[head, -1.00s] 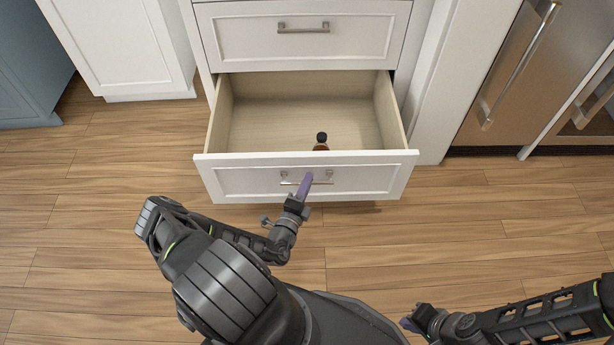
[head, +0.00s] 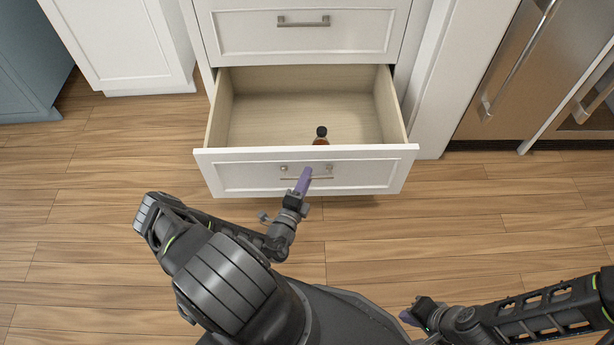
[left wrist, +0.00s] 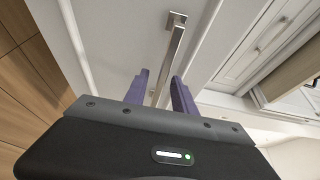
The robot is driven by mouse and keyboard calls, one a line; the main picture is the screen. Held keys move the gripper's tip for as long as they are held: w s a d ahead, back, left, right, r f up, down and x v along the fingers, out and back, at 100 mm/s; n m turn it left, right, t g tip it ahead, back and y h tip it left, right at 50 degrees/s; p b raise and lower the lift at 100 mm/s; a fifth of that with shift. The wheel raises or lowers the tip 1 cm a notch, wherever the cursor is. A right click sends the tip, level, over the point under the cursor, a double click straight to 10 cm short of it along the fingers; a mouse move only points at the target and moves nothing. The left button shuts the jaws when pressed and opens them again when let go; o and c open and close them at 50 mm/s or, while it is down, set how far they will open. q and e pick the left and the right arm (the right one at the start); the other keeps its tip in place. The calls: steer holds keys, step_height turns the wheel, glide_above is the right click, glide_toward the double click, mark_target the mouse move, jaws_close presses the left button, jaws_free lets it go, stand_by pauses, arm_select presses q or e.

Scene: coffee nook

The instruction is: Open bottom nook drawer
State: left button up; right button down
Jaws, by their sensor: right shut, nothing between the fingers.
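The bottom drawer (head: 225,172) is pulled far out of the white cabinet, and its bare wooden inside shows. Its metal bar handle (head: 325,177) is on the front panel. My left gripper (head: 303,180) is at this handle. In the left wrist view, the two purple fingers (left wrist: 160,85) stand apart on either side of the handle bar (left wrist: 176,42), with gaps visible beside it. My right gripper (head: 406,317) is shut and empty, low over the floor at the lower right, away from the drawer.
A dark-capped bottle (head: 321,138) stands inside the drawer near its front panel. A closed drawer (head: 305,40) is above. A steel appliance (head: 500,70) is at the right and a teal cabinet (head: 30,80) at the left. The wooden floor (head: 430,230) before the drawer is clear.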

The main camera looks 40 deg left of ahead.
arm_select(q)
steer(key=p+v, duration=0.1)
steer(key=v, duration=0.6)
stand_by(0.4)
